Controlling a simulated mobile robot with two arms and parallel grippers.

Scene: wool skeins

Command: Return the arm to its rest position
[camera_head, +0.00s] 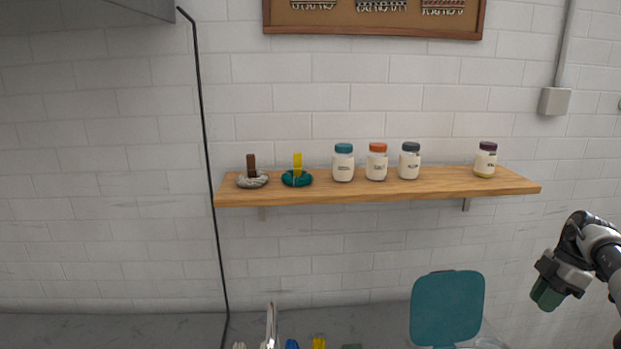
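My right arm comes in from the right edge, with its gripper (547,294) low at the right, in front of the wall and clear of the shelf. Its end is a dark green block shape; I cannot tell whether this is the fingers or something held, nor whether the gripper is open or shut. My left gripper is not in view. On the wooden shelf (380,190) lie a grey wool skein (252,181) with a brown upright piece and a teal wool skein (297,181) with a yellow one.
Jars with teal (343,163), orange (376,163), dark grey (409,162) and purple (485,161) lids stand on the shelf. A teal panel (447,307) rises below it, left of my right gripper. Small items and a silver upright thing (271,326) show at the bottom edge, partly cut off.

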